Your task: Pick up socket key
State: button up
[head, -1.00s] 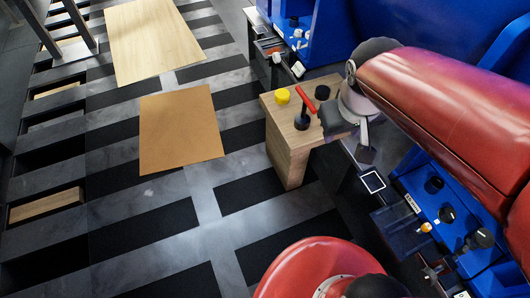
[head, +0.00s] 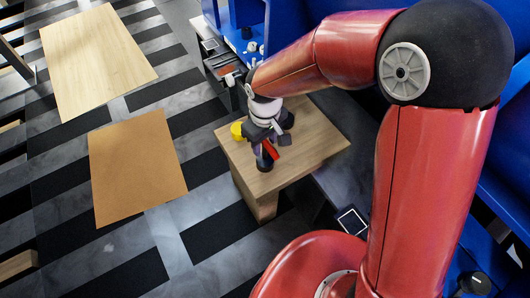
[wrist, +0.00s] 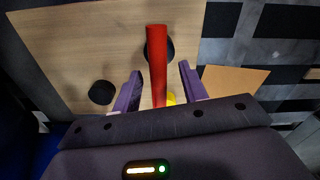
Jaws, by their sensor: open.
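The socket key (head: 271,153) has a red bar handle and stands on the wooden table in a dark round base. In the wrist view its red handle (wrist: 157,60) runs lengthwise into the gap between my fingers. My gripper (head: 266,138) is over the table, pointing down just above the key. In the wrist view the two purple fingers of my gripper (wrist: 160,88) are apart, with the handle between them and visible space on both sides. The key's lower part is partly hidden by the handle and the gripper.
Blue machinery (head: 238,22) stands behind the table. A brown sheet (head: 136,168) lies on the striped floor to the left.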

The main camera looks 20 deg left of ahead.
aim_at(265, 148)
notch_tip(265, 148, down, 4)
jog(key=shift+w+a+r, duration=0.1)
jog(key=shift+r, duration=0.05)
grip_shut()
dwell(0.3)
